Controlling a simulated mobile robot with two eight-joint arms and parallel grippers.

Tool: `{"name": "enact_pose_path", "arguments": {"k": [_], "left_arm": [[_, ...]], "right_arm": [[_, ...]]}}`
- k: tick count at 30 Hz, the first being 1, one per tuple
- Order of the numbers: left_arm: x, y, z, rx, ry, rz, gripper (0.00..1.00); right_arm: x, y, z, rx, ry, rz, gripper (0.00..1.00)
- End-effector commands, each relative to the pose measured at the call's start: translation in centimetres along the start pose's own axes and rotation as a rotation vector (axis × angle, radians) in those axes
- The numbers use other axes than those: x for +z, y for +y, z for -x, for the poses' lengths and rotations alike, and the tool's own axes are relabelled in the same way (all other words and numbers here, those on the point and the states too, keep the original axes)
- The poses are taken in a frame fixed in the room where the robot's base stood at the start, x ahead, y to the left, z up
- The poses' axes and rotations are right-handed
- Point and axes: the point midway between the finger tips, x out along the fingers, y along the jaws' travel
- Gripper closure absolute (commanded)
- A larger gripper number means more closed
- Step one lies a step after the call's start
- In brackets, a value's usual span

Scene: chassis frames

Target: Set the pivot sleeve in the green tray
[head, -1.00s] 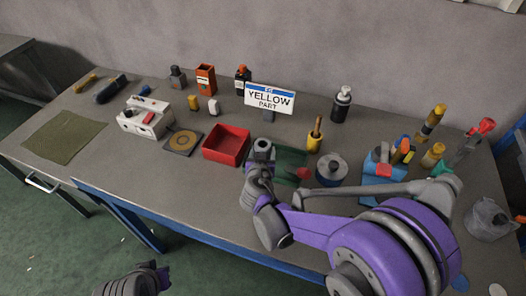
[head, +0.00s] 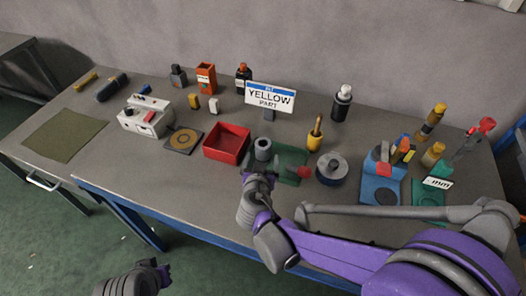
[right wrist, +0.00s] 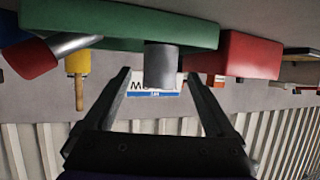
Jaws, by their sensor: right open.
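The pivot sleeve, a grey hollow cylinder (head: 263,148), stands upright at the left end of the green tray (head: 291,156). In the right wrist view, which is upside down, the sleeve (right wrist: 162,66) sticks out past the edge of the green tray (right wrist: 120,27); its base is not clearly seen. My right gripper (head: 258,178) is open just in front of the sleeve. Its two fingers show apart with a gap on each side of the sleeve. My left gripper (head: 163,275) is low at the bottom left, away from the bench; its jaws are unclear.
A red bin (head: 227,143) stands left of the tray. A yellow-handled tool (head: 315,133) and a grey round container (head: 331,168) stand to its right. A blue holder (head: 380,185) is at right.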

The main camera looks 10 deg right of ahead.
Motion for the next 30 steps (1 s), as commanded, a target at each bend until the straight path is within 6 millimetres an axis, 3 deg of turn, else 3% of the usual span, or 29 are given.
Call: {"name": "enact_pose_path", "arguments": {"k": [3, 7, 16, 19, 23, 27, 30], "left_arm": [[-0.2, 0.0, 0.2, 0.0, 0.001, 0.0, 1.0], [-0.3, 0.0, 0.4, 0.0, 0.002, 0.0, 1.0], [-0.4, 0.0, 0.5, 0.0, 0.003, 0.0, 1.0], [-0.4, 0.0, 0.5, 0.0, 0.002, 0.0, 1.0], [-0.4, 0.0, 0.5, 0.0, 0.002, 0.0, 1.0], [-0.4, 0.0, 0.4, 0.0, 0.002, 0.0, 1.0], [-0.4, 0.0, 0.4, 0.0, 0.002, 0.0, 1.0]], "right_arm": [[-0.1, -0.1, 2.6, -0.004, 0.0, 0.0, 0.1], [-0.1, -0.1, 4.5, -0.003, 0.0, 0.0, 0.1], [0.1, 0.5, 5.9, 0.008, -0.012, 0.004, 0.1], [0.7, 2.8, 6.2, 0.041, -0.082, 0.034, 0.1], [3.0, 7.8, 8.0, 0.081, -0.277, 0.108, 0.1], [6.3, 11.9, 11.7, 0.026, -0.513, 0.183, 0.1], [8.2, 12.9, 14.5, -0.064, -0.627, 0.216, 0.1]]}}
